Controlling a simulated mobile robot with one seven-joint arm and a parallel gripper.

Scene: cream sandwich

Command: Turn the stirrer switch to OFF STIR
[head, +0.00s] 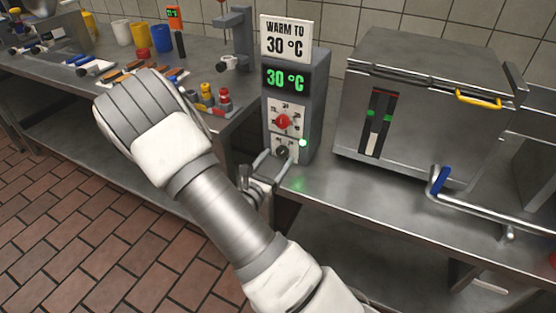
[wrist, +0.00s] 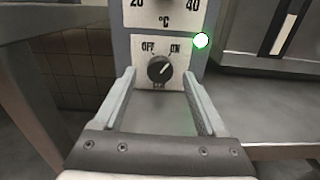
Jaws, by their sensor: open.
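The stirrer switch is a round black knob (wrist: 160,68) on a white plate marked OFF at left and ON at right. Its white pointer line tilts up and right, toward ON. In the head view the knob (head: 282,152) sits low on the grey control box (head: 312,90), under a red dial (head: 283,122). My gripper (wrist: 159,76) is open, its two fingers on either side of the knob in the picture. I cannot tell whether they touch it. In the head view my gripper (head: 275,163) is close in front of the box's lower face.
A green lamp (wrist: 201,40) is lit at the upper right of the switch. The box reads 30 °C (head: 285,79) under a "WARM TO 30 °C" sign (head: 286,38). A steel vat (head: 425,105) stands right; a bench with bottles (head: 224,98) and tools stands left.

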